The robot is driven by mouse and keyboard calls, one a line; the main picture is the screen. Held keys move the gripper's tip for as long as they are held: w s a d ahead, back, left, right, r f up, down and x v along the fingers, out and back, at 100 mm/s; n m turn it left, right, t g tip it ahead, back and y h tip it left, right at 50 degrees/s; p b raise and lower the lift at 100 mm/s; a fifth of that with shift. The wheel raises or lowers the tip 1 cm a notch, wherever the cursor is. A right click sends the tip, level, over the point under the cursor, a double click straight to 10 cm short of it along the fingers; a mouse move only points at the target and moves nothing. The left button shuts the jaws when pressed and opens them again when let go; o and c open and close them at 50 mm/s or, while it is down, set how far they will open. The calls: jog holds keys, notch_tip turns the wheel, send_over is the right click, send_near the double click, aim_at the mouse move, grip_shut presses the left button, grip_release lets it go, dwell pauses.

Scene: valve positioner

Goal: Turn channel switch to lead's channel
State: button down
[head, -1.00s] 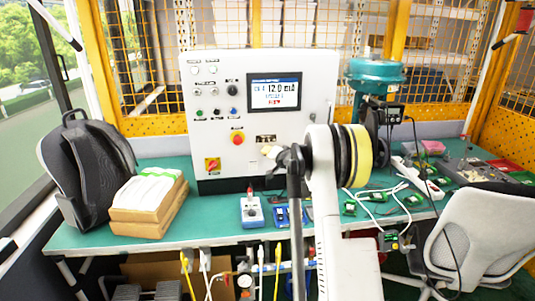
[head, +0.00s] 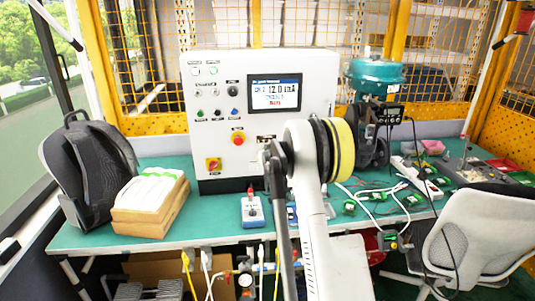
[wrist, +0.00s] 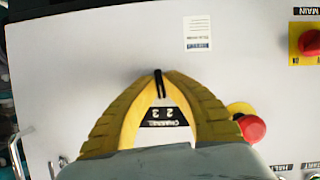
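The channel switch (wrist: 159,84) shows in the wrist view as a narrow black handle on the light grey panel. Its label, with CHANNEL and the digits 2 and 3, appears upside down below it and is partly covered by my fingers. My gripper (wrist: 160,86) has its yellow fingertips drawn together on either side of the black handle, seemingly touching it.
A red push button (wrist: 251,127) sits close beside my right finger in the wrist view. A red-yellow main switch (wrist: 308,42) is farther off.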

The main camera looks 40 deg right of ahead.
jog(key=shift+n+g+h+b, duration=0.6)
jog(key=shift+n+h, duration=1.1)
jog(key=shift+n, duration=0.9)
jog(key=c, duration=1.5)
grip_release()
jog(key=shift+a, duration=0.15)
jog(key=v, duration=1.1)
jog(key=shift+s+a, duration=0.3)
